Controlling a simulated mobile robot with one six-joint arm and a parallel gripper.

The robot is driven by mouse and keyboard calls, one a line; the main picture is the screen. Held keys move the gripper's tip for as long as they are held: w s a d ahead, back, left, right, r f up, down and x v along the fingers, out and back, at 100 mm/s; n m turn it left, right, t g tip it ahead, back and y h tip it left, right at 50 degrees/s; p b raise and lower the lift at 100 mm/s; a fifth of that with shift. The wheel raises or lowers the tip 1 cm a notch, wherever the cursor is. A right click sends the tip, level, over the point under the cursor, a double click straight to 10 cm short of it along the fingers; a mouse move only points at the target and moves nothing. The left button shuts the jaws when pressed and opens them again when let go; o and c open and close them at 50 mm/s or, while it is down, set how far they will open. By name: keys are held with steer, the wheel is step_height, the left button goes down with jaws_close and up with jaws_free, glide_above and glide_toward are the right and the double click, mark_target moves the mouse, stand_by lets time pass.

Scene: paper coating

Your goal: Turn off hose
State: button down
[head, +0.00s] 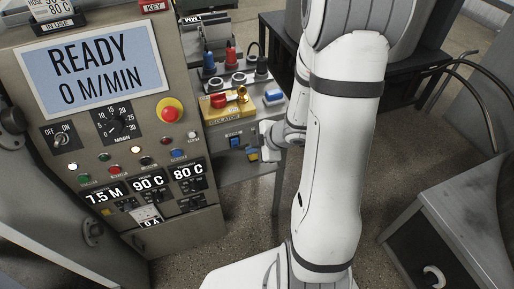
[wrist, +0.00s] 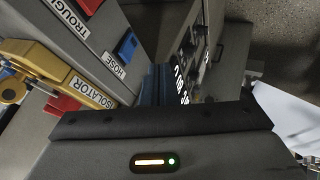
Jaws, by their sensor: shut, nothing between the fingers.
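In the wrist view, a blue rocker switch (wrist: 127,46) sits on a grey panel beside a white HOSE label (wrist: 112,65). Next to it is a red switch (wrist: 88,4) with a TROUGH label. My gripper (head: 266,140) is beside the front of the side unit in the head view, just right of small blue switches (head: 235,142) below the yellow isolator (head: 228,103). My gripper is shut and empty. Its grey housing fills the bottom of the wrist view. I cannot tell whether the fingertips touch the panel, or which position the hose switch is in.
The control cabinet with a READY 0 M/MIN screen (head: 90,69) and a red emergency button (head: 170,110) stands left. The isolator's red and brass handle (head: 238,96) sticks out above my gripper. A grey cabinet (head: 455,215) stands right, with open floor between.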

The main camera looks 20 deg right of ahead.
mark_target(240, 142)
steer(key=shift+w+a+f, duration=0.3)
steer(key=shift+w+f, duration=0.25)
steer(key=shift+w, duration=0.5)
steer(key=shift+w+a+f, duration=0.35)
steer(key=shift+w+f, duration=0.25)
steer(key=shift+w, duration=0.5)
steer(key=shift+w+a+f, duration=0.3)
steer(key=shift+w+f, duration=0.25)
steer(key=shift+w, duration=0.5)
steer(key=shift+a+r, duration=0.1)
